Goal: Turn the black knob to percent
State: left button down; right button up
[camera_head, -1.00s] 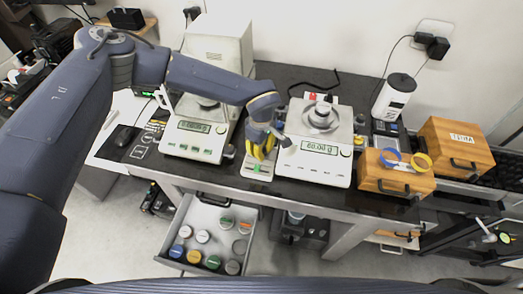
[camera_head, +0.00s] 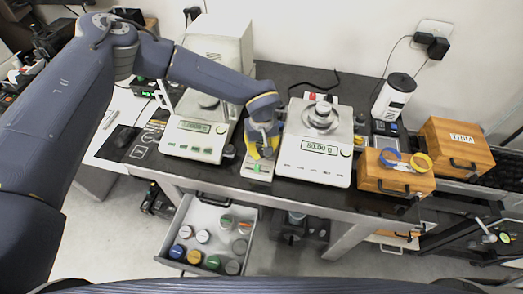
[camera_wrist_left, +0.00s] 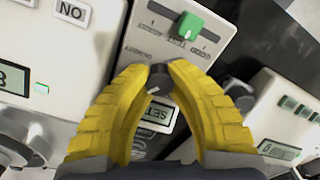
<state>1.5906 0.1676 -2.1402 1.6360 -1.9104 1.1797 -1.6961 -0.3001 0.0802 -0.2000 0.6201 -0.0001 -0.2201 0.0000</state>
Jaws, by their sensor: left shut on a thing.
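The black knob (camera_wrist_left: 160,80) sits on a small pale panel between two balances. My left gripper (camera_wrist_left: 160,75) has its two yellow fingertips closed on the knob from both sides. In the head view my left gripper (camera_head: 262,151) reaches down onto the small panel (camera_head: 256,174) and hides the knob. Which mark the knob points to cannot be read. My right gripper is not in view.
The right balance (camera_head: 310,172) stands close beside the gripper, with a metal weight (camera_head: 321,112) on its pan and about 50.00 g displayed. The left balance (camera_head: 193,143) stands close on the other side. Wooden boxes (camera_head: 397,180) stand at right. An open drawer (camera_head: 179,218) holds several jars.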

aim_at(261, 150)
pick_arm(q)
jog(key=shift+w+a, duration=0.15)
dwell(0.3)
jog(key=c, duration=1.1)
grip_release()
notch_tip(261, 150, up, 12)
jog(key=shift+f, duration=0.1)
